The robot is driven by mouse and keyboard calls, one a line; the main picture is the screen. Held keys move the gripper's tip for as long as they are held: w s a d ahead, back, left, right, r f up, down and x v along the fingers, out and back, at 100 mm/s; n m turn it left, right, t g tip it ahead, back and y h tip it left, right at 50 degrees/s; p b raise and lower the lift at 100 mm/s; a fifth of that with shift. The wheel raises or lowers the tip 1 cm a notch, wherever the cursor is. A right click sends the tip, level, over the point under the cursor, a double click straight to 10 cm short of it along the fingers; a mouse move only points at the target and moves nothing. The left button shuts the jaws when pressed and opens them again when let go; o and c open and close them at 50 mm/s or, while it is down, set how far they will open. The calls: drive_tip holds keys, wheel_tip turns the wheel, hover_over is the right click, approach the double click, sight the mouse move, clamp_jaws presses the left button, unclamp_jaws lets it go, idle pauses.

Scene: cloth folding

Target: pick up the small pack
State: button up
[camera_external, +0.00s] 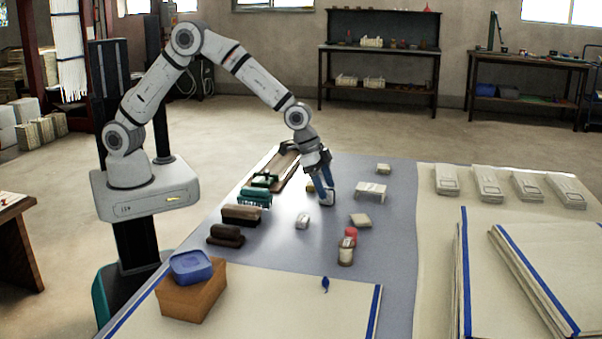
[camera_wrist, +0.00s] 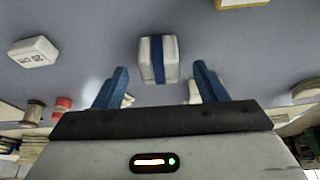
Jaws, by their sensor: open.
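The small pack is a white block with a dark blue band (camera_wrist: 145,60). In the wrist view it lies on the grey-blue table top, ahead of and between my fingers. My gripper (camera_wrist: 160,72) is open, with one blue finger on each side of the pack's line, and nothing is held. In the external view my gripper (camera_external: 325,190) points down over the middle of the table, and the pack (camera_external: 329,201) shows partly behind the fingers. I cannot tell whether a finger touches it.
A white block with dark print (camera_wrist: 35,52) lies left of the pack; it also shows in the external view (camera_external: 303,221). A spool (camera_external: 345,252) and a red item (camera_external: 351,236) stand nearer the camera. Brown and green blocks (camera_external: 241,214) line the left edge. Folded cloths (camera_external: 550,270) lie right.

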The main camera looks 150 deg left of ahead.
drive_tip(key=shift+x, duration=1.2)
drive_tip(key=c, duration=1.1)
